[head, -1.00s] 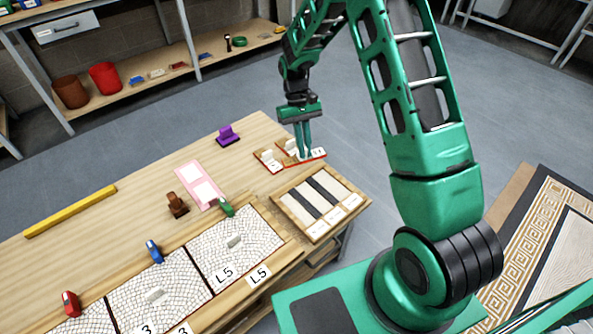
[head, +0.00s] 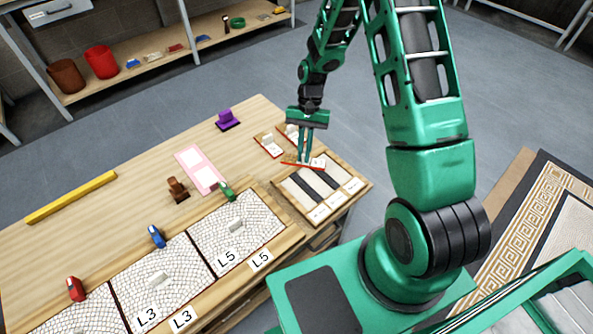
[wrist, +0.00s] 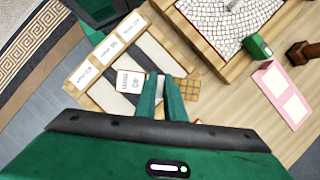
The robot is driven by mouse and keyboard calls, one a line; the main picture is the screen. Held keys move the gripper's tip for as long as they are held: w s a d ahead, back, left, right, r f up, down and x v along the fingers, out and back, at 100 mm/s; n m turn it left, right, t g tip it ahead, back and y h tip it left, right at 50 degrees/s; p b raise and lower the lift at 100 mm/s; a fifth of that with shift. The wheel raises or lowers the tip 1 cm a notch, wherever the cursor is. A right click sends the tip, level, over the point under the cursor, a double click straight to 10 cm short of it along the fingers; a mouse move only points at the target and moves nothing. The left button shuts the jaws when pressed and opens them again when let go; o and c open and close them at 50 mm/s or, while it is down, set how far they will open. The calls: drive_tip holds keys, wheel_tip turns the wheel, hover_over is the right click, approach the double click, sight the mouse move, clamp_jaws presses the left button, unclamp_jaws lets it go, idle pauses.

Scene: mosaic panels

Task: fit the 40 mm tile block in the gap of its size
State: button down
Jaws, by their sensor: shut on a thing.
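My gripper (head: 304,160) is shut on the 40 mm tile block (head: 318,163), a flat piece with a red edge. In the wrist view the block's white label (wrist: 130,80) reads 40 mm, and its brown tiled part (wrist: 186,90) shows on the other side of the fingers (wrist: 161,85). The block is held over the far end of the wooden gap tray (head: 359,185), seemingly above its surface. The tray (wrist: 78,93) has light gaps between dark strips, with white labels along one side, too small to read surely. The fingers hide the block's middle.
Two other tile blocks, one in front (head: 268,146) and one behind (head: 291,131), lie beyond the tray. A purple stamp-like object (head: 227,119), a pink card (head: 199,168) and a brown object (head: 178,190) stand to the left. Mosaic panels (head: 235,235) lie left of the tray.

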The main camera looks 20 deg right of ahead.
drive_tip(key=s+a+f+m+t+y, duration=0.1)
drive_tip(key=s+a+m+t, duration=0.1)
drive_tip(key=s+a+m, duration=0.2)
drive_tip(key=shift+s+f+m+y, duration=0.25)
drive_tip(key=shift+s+m+y, duration=0.25)
drive_tip(key=shift+m, duration=1.3)
drive_tip(key=shift+f, duration=2.9)
drive_tip(key=shift+s+f, duration=0.1)
drive_tip(key=shift+f, duration=0.7)
drive_tip(key=c, duration=1.8)
unclamp_jaws()
drive_tip(key=shift+o, duration=0.2)
drive_tip(key=shift+r, duration=0.1)
drive_tip(key=v, duration=1)
drive_tip(key=shift+r, duration=0.25)
